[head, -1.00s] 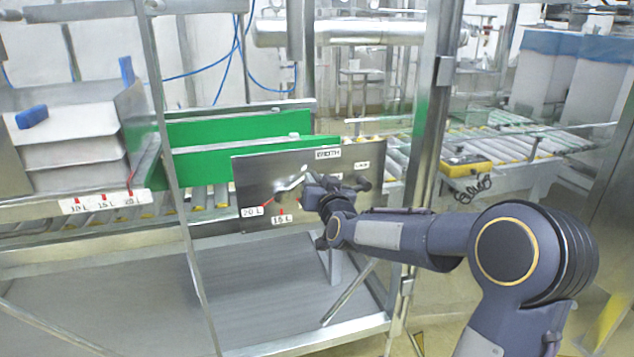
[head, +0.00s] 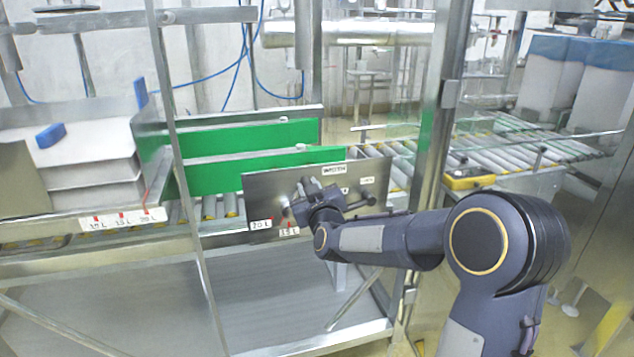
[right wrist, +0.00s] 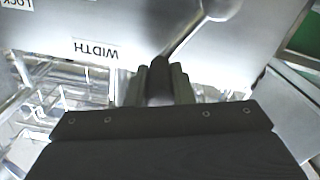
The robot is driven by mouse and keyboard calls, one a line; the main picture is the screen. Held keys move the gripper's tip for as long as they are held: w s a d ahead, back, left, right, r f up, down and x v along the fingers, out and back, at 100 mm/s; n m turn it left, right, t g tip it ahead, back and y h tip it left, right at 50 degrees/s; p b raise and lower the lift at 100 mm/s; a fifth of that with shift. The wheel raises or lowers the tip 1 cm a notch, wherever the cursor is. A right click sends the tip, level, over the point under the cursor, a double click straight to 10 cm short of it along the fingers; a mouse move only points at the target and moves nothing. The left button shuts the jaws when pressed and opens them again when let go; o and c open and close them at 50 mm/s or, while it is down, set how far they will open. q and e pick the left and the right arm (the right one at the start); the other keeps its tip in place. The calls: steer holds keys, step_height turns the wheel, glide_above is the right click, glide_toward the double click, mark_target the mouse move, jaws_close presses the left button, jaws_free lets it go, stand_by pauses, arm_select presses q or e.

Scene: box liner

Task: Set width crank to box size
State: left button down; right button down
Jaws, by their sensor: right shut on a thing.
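The width panel (head: 262,190) is a grey metal plate with a WIDTH label (head: 335,169), which reads upside down in the right wrist view (right wrist: 96,50). Red marks on its lower edge stand by a 20 L label (head: 261,224) and a 15 L label (head: 289,230). My right gripper (head: 303,203) is in front of the panel's lower left part, above the 15 L label. Its fingers are shut on the handle of the width crank (right wrist: 185,38), whose round hub shows at the top of the right wrist view. In the head view the gripper hides most of the crank. My left gripper is out of view.
A LOCK label (head: 367,180) is on the panel's right side. Green guide plates (head: 250,170) stand behind it over a roller conveyor (head: 500,145). At left, a flat stack (head: 85,150) sits above another 15 L and 20 L scale (head: 122,220). A metal post (head: 438,130) stands right of the panel.

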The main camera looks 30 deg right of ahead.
steer(key=a+n+p, duration=0.2)
steer(key=w+a+r+n+p, duration=0.1)
steer(key=n, duration=0.1)
steer(key=shift+a, duration=0.6)
steer(key=c, duration=1.3)
jaws_free()
steer(key=shift+o, duration=0.2)
